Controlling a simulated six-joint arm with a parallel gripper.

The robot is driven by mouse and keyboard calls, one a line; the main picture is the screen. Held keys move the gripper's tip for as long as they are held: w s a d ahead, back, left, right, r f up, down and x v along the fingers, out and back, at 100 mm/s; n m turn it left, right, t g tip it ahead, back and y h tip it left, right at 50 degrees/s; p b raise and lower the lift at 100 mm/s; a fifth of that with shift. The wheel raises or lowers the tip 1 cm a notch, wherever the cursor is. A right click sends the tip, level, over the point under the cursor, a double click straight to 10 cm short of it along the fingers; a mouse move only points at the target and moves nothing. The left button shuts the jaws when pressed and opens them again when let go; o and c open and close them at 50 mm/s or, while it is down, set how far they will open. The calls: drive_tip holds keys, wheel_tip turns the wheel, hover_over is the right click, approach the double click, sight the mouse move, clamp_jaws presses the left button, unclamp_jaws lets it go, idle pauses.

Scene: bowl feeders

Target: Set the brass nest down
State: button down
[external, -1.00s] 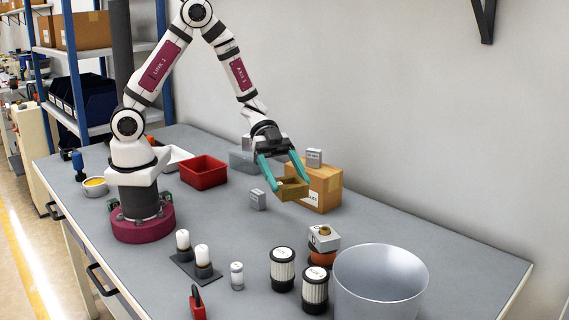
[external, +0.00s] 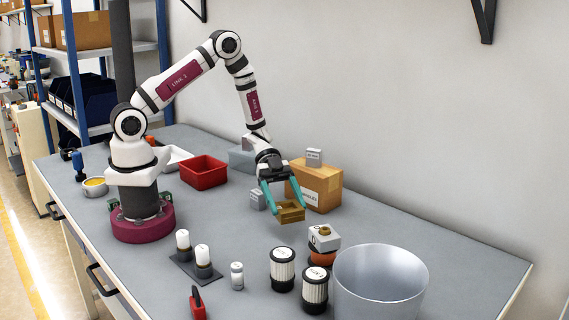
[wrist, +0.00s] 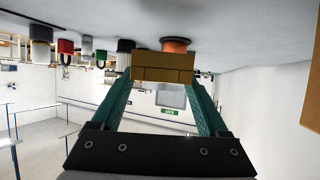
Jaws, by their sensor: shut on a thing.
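The brass nest (external: 291,213) is a small, square, open-topped brass-coloured box. My gripper (external: 286,207), with two teal fingers, is shut on it, one finger at each side. The nest looks level and is low over the grey table, in front of the cardboard box; I cannot tell whether its underside touches the table. In the wrist view the nest (wrist: 163,67) spans the gap between the fingertips (wrist: 165,75), and its inside is hidden there.
The cardboard box (external: 322,189) stands just behind the nest, with a small grey block (external: 314,157) on top. Another grey block (external: 257,199) stands left.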

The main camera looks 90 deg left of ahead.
sight(290, 229)
drive_tip(key=shift+w+a+f, duration=0.45)
drive_tip(key=shift+a+f, duration=0.15)
drive_tip(key=shift+a, duration=0.25)
wheel_tip(290, 229, down, 4)
